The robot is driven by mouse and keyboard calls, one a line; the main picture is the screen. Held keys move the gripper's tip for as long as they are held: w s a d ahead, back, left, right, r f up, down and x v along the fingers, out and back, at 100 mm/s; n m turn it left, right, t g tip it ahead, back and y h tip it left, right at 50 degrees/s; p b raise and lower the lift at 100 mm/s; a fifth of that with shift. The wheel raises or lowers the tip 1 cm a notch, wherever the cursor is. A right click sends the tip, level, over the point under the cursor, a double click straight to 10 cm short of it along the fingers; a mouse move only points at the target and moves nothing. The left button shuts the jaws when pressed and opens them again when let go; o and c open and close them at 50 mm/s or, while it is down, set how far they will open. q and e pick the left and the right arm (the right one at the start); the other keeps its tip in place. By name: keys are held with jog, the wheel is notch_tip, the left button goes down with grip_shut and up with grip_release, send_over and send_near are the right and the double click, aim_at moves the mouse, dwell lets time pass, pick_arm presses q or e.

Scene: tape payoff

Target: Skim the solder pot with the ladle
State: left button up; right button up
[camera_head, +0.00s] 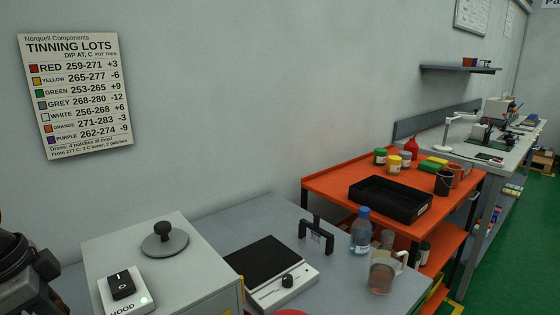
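I cannot make out a ladle or a solder pot in this view. A grey box-shaped housing (190,267) stands at the lower left, with a round dark grey lid-like piece with a knob (165,240) on top. A white switch box marked HOOD (124,291) with a black rocker and a small lit lamp sits at its front left. A dark part of my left arm comes in at the lower left edge; its fingertips do not show. My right gripper is not in view.
A black-topped unit with a knob (288,281), a black stand (316,236), a blue-capped bottle (361,239) and a beaker (381,278) stand on the grey bench. An orange cart (330,181) holds a black tray (377,207). A TINNING LOTS chart (75,97) hangs left.

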pick_arm(q)
jog(key=shift+r+p, duration=1.5)
jog(key=shift+r, duration=0.2)
jog(key=shift+r+p, duration=0.4)
jog(key=shift+r, duration=1.8)
